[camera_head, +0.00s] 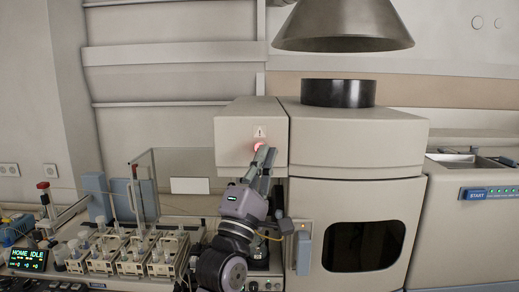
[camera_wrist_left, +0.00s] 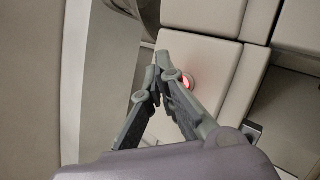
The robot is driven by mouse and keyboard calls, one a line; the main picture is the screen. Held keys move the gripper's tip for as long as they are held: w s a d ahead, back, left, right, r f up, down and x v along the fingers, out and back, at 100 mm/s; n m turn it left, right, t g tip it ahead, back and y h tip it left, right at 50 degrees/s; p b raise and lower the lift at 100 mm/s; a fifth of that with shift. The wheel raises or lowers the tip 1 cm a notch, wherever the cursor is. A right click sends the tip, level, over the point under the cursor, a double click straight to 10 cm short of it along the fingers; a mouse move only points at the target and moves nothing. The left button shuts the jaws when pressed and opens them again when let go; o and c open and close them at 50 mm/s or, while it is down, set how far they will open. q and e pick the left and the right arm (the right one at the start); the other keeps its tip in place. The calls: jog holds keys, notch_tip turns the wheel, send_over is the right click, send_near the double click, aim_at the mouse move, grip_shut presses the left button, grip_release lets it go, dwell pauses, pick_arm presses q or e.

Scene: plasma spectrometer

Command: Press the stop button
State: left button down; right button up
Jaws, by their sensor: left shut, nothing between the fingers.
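The stop button (camera_head: 258,146) is a round, red, glowing button on the front of a beige box on the spectrometer, below a small warning sign. My left gripper (camera_head: 265,150) is shut and empty, with its fingertips close to the button and partly covering its right side in the head view. In the left wrist view, the button (camera_wrist_left: 187,82) shows just right of the fingertips of my left gripper (camera_wrist_left: 160,58). I cannot tell whether the fingertips touch it. My right gripper is not in view.
A wide spectrometer body (camera_head: 350,140) with a dark window stands to the right under a grey hood (camera_head: 345,25). Racks of bottles (camera_head: 130,255) and a clear panel stand at the lower left. A blue START panel (camera_head: 488,193) is at the far right.

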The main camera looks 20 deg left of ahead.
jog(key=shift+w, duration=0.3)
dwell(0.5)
pick_arm(q)
jog(key=shift+w+a, duration=0.1)
jog(key=shift+w, duration=0.3)
jog(key=shift+w+a, duration=0.1)
jog(key=shift+w, duration=0.35)
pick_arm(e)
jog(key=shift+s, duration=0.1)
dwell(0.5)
pick_arm(q)
jog(key=shift+s, duration=0.2)
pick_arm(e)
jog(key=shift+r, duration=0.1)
pick_arm(q)
jog(key=shift+s+d, duration=0.2)
jog(key=shift+s, duration=0.5)
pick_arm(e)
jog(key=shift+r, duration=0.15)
pick_arm(q)
jog(key=shift+p, duration=0.3)
